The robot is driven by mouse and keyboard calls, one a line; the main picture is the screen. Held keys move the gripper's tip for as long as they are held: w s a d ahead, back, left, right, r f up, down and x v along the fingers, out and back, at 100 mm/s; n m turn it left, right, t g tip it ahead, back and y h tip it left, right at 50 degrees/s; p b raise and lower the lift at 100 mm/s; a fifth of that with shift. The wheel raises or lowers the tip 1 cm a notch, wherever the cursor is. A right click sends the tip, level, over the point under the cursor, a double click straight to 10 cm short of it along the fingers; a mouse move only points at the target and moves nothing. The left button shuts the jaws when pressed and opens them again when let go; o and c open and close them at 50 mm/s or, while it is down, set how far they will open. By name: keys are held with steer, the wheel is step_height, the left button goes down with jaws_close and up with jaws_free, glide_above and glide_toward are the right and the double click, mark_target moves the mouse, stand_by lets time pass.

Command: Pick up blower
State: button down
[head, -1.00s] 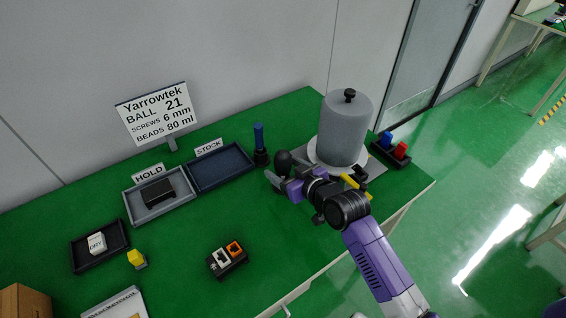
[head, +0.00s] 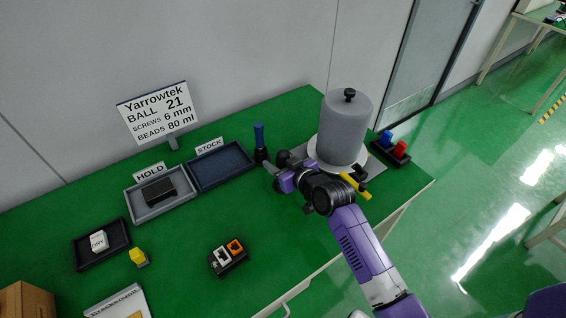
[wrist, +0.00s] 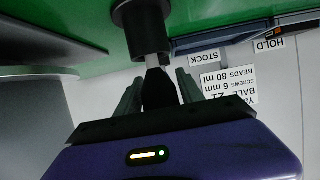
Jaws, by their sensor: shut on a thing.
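The blower (head: 282,157) appears as a dark rounded bulb at the far side of my gripper, partly covered by it in the head view. My gripper (head: 272,168) is low over the green table, left of the grey domed cylinder. In the wrist view my gripper (wrist: 158,90) has its two grey fingers on either side of a dark tapered piece, which looks like part of the blower (wrist: 157,90). A grey shaft with a wide black collar is in line beyond it; I cannot tell whether it belongs to the blower.
A blue-topped black tool (head: 259,142) stands close to the left of my fingers. The grey cylinder (head: 343,130) on its white disc is close on the right. The STOCK tray (head: 222,168) and HOLD tray (head: 142,210) lie left.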

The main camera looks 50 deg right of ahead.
steer(key=shift+r, duration=0.15)
step_height(320, 180, up, 20)
stand_by(0.6)
steer(key=c, duration=1.3)
jaws_free()
jaws_close()
